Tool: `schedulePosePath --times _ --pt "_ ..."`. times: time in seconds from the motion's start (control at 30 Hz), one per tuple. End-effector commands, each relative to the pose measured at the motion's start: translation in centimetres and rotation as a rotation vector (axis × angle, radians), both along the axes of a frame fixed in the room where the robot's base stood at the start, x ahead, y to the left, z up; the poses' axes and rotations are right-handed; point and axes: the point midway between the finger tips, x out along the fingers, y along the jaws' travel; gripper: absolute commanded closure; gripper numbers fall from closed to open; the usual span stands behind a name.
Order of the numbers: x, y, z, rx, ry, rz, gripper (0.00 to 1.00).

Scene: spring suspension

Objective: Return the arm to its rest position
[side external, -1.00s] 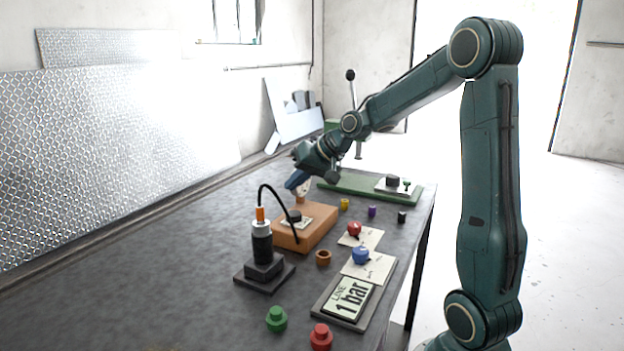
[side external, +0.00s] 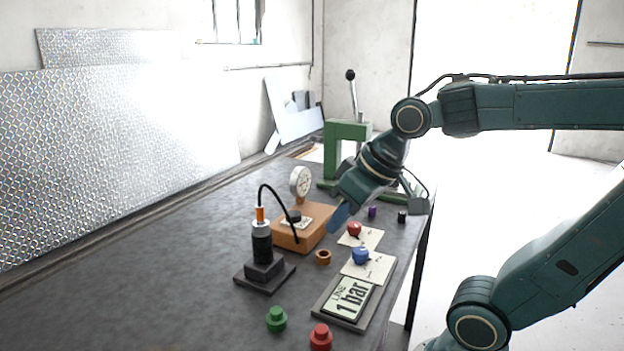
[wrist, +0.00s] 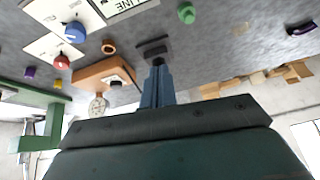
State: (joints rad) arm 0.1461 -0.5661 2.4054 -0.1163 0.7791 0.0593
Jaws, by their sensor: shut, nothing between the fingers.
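My gripper (side external: 338,217) hangs above the bench, just right of the orange block in the side view, with its blue fingers pointing down and left. In the wrist view my gripper (wrist: 157,68) shows its blue fingers together, with nothing between them. The orange block (side external: 288,238) carries a round dial gauge (side external: 300,182) and a black knob. A black cylinder on a square base (side external: 262,250) stands to its left, joined by a black hose. The fingers appear clear of these things.
A green lever press (side external: 345,132) stands at the back. Red (side external: 354,229) and blue (side external: 361,255) knobs sit on cards at the right. A "LINE 1 bar" display (side external: 347,298), green (side external: 277,318) and red (side external: 321,336) pieces lie at the front.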

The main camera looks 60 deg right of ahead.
Motion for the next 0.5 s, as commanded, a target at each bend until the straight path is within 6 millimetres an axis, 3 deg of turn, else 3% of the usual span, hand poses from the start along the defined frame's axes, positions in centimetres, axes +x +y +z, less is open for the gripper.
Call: schedulePosePath --times 0.2,0.5 --pt "-4.2 1.0 -0.8 -0.045 0.022 0.066 1.0" --pt "-5.9 1.1 -1.3 -0.059 0.034 0.087 1.0"
